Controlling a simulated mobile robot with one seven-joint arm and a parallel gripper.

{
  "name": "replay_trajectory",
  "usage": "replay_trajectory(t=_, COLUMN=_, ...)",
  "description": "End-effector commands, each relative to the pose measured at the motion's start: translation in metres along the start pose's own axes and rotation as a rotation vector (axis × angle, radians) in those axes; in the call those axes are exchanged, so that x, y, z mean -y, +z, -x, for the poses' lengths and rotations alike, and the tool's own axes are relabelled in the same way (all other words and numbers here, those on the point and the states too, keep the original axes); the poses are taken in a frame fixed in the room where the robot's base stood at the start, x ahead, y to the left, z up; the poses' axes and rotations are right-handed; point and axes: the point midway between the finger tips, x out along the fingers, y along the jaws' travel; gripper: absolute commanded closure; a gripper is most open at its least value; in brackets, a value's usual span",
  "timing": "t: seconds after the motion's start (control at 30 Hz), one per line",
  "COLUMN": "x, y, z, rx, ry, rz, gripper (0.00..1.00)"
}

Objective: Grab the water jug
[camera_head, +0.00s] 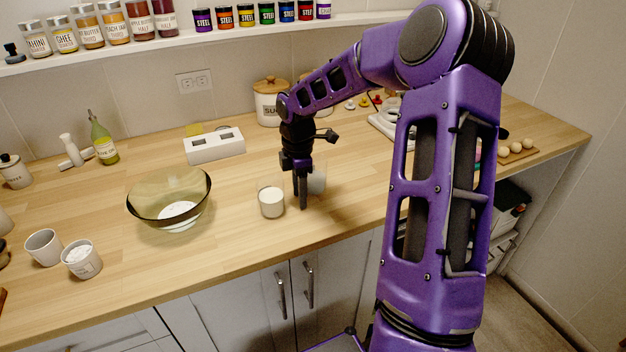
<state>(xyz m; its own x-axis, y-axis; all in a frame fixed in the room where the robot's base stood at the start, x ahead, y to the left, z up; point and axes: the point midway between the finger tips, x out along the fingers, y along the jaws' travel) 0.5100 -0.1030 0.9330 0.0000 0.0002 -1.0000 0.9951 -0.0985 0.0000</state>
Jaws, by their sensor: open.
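My gripper (302,203) points straight down over the wooden counter, low and near its front edge. Its jaws are open, but the gap between the fingers is hard to see from this side. A clear vessel (318,181), perhaps the water jug, stands just right of and behind the fingers, partly hidden by them. I cannot tell whether the fingers touch it or go around it. A clear glass with white contents (271,201) stands just left of the fingers, apart from them. Nothing is visibly held.
A tinted glass bowl (146,199) stands left on the counter (235,240). Two small cups (43,247) (82,260) are at front left. A white box (214,147) and a sugar canister (268,103) stand behind. Several jars line the shelf (180,38). Bare counter lies right of the bowl.

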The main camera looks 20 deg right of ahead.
Motion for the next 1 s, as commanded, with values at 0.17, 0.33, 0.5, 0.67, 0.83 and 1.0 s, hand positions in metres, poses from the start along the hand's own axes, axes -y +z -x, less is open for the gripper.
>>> replay_trajectory(t=0.17, x=-0.0001, y=0.0002, z=0.0003, rx=0.0, ry=0.0, rz=0.0, gripper=0.9)
replay_trajectory(t=0.33, x=-0.0001, y=0.0002, z=0.0003, rx=0.0, ry=0.0, rz=0.0, gripper=1.0)
replay_trajectory(t=0.5, x=-0.0001, y=0.0002, z=0.0004, rx=0.0, ry=0.0, rz=0.0, gripper=1.0)
replay_trajectory(t=0.67, x=-0.0001, y=0.0003, z=0.0004, rx=0.0, ry=0.0, rz=0.0, gripper=1.0)
replay_trajectory(t=0.83, x=-0.0001, y=0.0002, z=0.0005, rx=0.0, ry=0.0, rz=0.0, gripper=1.0)
replay_trajectory(t=1.0, x=-0.0002, y=0.0002, z=0.0005, rx=0.0, ry=0.0, rz=0.0, gripper=1.0)
